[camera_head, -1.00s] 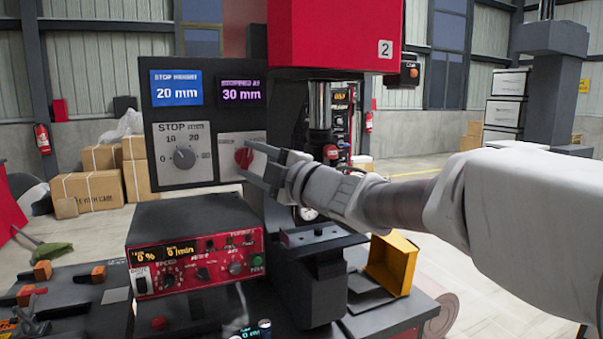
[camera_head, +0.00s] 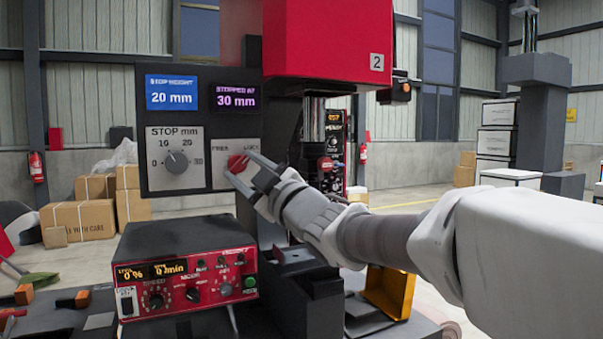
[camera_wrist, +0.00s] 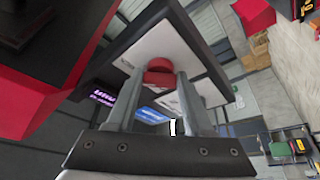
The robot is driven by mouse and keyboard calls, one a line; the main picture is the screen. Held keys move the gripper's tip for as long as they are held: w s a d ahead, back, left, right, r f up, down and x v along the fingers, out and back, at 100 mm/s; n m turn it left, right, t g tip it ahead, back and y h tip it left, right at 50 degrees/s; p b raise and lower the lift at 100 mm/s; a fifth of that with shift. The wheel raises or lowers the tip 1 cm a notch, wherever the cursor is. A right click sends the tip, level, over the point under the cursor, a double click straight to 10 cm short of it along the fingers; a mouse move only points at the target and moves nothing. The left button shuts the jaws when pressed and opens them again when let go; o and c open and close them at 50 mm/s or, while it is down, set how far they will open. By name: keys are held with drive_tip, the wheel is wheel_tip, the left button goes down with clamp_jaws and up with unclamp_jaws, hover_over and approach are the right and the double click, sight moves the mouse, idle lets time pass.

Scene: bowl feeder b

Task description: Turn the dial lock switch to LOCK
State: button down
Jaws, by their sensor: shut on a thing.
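The dial lock switch is a red knob (camera_head: 237,163) on a pale plate (camera_head: 222,181) marked FREE at left and LOCK at right, on the dark upright panel. My gripper (camera_head: 241,167) reaches it from the right, with its two fingers on either side of the knob. In the wrist view the red knob (camera_wrist: 159,76) sits between the fingertips (camera_wrist: 158,82), held by them. The fingers cover part of the knob, and I cannot tell which mark it points to.
A red control box (camera_head: 186,277) stands below. The red machine head (camera_head: 325,45) hangs above right. A yellow bin (camera_head: 390,291) lies below my arm.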

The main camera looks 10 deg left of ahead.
drive_tip(key=shift+c, duration=1.4)
unclamp_jaws()
drive_tip(key=shift+d, duration=0.1)
drive_tip(key=v, duration=1.7)
drive_tip(key=shift+s, duration=0.2)
drive_tip(key=shift+d, duration=0.1)
